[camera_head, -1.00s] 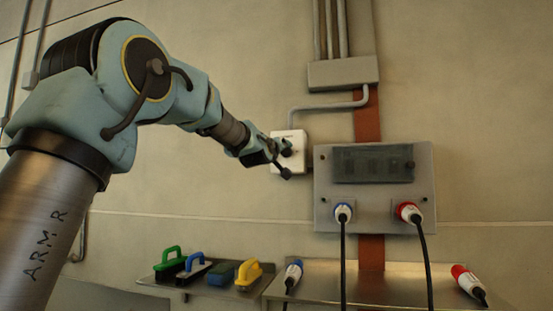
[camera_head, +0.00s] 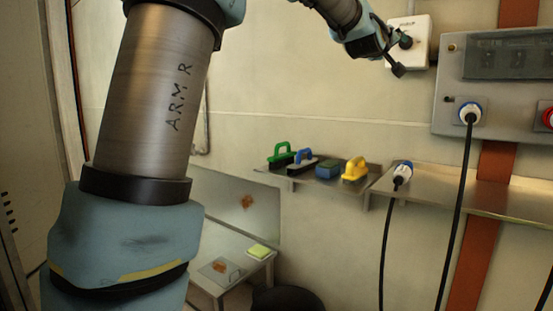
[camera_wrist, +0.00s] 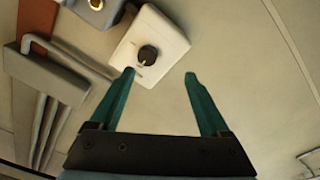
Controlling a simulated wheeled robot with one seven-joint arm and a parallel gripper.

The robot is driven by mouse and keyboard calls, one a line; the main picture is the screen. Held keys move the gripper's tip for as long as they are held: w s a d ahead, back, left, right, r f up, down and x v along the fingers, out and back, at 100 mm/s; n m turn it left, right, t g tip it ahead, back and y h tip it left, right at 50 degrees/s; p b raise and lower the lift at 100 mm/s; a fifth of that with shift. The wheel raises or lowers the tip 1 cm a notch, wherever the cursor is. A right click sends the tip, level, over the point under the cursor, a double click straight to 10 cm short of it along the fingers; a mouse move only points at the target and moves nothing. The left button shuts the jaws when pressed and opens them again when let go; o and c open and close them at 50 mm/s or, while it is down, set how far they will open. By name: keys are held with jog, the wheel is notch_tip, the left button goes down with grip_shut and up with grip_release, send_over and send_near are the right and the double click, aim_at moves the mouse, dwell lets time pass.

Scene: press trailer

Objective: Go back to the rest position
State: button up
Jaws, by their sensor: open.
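My arm rises in the left of the head view and bends over to the right at the top. My gripper (camera_head: 401,57) is at its end, close in front of a white switch box (camera_head: 420,33) on the wall, and partly covers it. In the wrist view the two green fingers of my gripper (camera_wrist: 159,75) are spread apart with nothing between them. There the white box (camera_wrist: 160,32) with its dark round knob (camera_wrist: 147,54) lies beyond the left fingertip. Whether the finger touches the box cannot be told.
A grey socket panel (camera_head: 452,60) with plugged cables is on the right wall. Below, a metal shelf (camera_head: 500,199) and a smaller shelf hold a blue-white plug (camera_head: 402,174) and several brushes. A low table (camera_head: 258,273) stands at the lower left.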

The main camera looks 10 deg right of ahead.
jog(key=w+a+f+g+y, duration=0.1)
jog(key=w+a+f+y, duration=0.15)
jog(key=a+f, duration=0.55)
jog(key=w+a+f+g+y, duration=0.1)
jog(key=a+f+g+y, duration=0.15)
jog(key=a+f, duration=0.55)
jog(key=s+a+f+g+y, duration=0.2)
jog(key=s+a+f, duration=0.1)
jog(key=a+f, duration=0.5)
jog(key=s+a+f+g+y, duration=0.1)
jog(key=s+a+f+y, duration=0.4)
jog(key=f, duration=0.6)
jog(key=s+a+f+g, duration=0.6)
jog(key=s+a+f, duration=0.6)
jog(key=s+a, duration=0.4)
notch_tip(320, 180, up, 13)
jog(key=p, duration=1.2)
jog(key=shift+s+d+n+p, duration=0.15)
jog(key=shift+n+p, duration=0.15)
jog(key=shift+p, duration=0.1)
